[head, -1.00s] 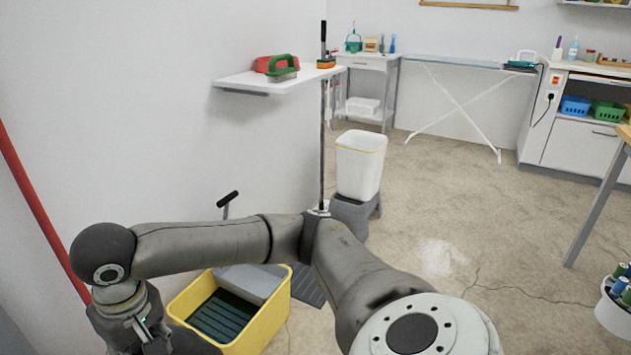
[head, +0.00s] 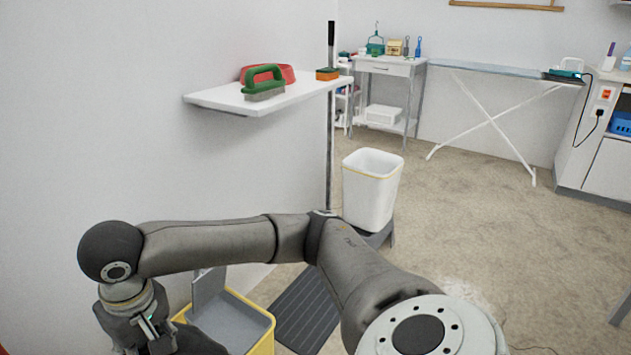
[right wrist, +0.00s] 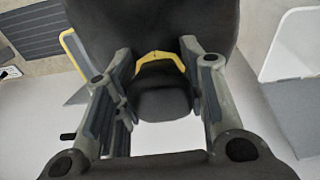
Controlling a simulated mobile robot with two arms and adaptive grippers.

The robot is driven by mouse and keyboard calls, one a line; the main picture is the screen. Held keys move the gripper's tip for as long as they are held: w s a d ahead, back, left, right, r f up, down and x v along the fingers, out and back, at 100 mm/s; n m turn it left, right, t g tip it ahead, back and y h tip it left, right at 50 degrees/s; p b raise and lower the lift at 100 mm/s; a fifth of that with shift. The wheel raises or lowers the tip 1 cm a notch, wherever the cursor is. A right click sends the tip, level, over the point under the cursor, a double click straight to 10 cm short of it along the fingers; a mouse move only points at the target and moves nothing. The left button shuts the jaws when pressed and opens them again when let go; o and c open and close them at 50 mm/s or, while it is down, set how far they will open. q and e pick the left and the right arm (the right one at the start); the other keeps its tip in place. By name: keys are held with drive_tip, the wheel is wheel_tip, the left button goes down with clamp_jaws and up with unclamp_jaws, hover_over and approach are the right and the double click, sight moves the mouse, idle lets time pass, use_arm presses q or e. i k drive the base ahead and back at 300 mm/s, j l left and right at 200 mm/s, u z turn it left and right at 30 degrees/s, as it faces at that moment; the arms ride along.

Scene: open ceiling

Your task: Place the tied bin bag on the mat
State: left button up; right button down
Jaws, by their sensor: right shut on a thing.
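The black tied bin bag (right wrist: 165,100) with a yellow tie (right wrist: 162,62) fills the middle of the right wrist view. My right gripper (right wrist: 158,58) is shut on it, one finger on each side of the tie. In the head view my right gripper (head: 150,328) is low at the left; the bag there is not clearly told apart and the frame edge cuts it off. The dark ribbed mat (head: 303,312) lies on the floor, right of the gripper, partly behind my arm. It also shows in the right wrist view (right wrist: 42,28), upper left. My left gripper is out of view.
A yellow bucket (head: 263,335) with grey inner parts stands between gripper and mat. A white bin (head: 370,195) on a grey base is beyond the mat. A wall shelf (head: 265,107) juts out above left. Floor to the right is open.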

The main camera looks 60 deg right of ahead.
sight(316, 298)
drive_tip(key=l+u, duration=0.1)
drive_tip(key=l, duration=1.6)
drive_tip(key=k+l+u, duration=0.15)
drive_tip(key=l, duration=1.5)
drive_tip(key=k+l+u, duration=0.15)
drive_tip(key=l, duration=0.7)
drive_tip(key=i, duration=0.05)
